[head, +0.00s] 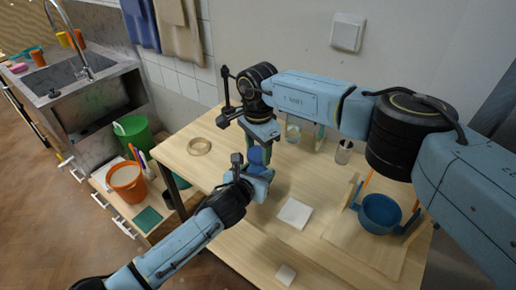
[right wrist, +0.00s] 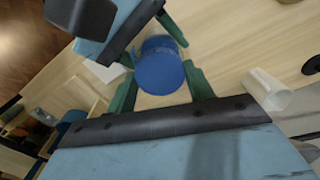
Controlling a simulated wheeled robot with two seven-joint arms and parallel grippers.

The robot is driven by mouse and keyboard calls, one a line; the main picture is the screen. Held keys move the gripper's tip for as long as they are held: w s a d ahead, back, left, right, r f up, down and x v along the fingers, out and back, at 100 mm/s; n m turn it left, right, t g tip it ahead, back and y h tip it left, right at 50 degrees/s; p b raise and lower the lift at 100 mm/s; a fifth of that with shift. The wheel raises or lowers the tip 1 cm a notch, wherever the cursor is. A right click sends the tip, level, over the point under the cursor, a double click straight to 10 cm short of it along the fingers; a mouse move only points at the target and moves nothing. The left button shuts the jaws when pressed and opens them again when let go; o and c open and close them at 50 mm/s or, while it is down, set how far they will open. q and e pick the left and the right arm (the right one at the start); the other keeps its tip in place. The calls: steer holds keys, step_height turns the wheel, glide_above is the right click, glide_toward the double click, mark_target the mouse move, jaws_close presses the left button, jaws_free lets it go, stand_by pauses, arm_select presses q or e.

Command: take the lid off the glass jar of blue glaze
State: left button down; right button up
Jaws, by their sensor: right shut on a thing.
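The blue glaze jar with its blue top (head: 257,157) is at the middle of the table's left part, between my two grippers. In the right wrist view its round blue top (right wrist: 158,75) faces the camera and the blue body shows behind it. My right gripper (head: 258,150) comes down from above, its green fingers shut on the blue top. My left gripper (head: 260,172) is low beside the jar, its fingers close to either side of the body. Whether they press on the glass is unclear. The seam between lid and jar is hard to see.
The wooden table (head: 222,165) carries a ring (head: 199,147), a white tile (head: 294,213), a glass (head: 293,134), a cup (head: 343,154) and a blue pot (head: 381,211). An orange bucket (head: 126,183) stands left on a lower shelf. The tabletop between ring and grippers is clear.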

mark_target(258, 153)
arm_select(q)
steer(key=shift+f, duration=0.1)
arm_select(e)
steer(key=n, duration=0.5)
steer(key=shift+n, duration=0.4)
steer(key=n, duration=0.6)
steer(key=shift+n, duration=0.3)
steer(key=shift+r, duration=0.2)
steer(key=shift+r, duration=0.95)
steer(key=shift+r, duration=0.1)
steer(key=shift+r, duration=1.9)
arm_select(q)
steer(key=c, duration=0.6)
jaws_free()
steer(key=o, duration=0.3)
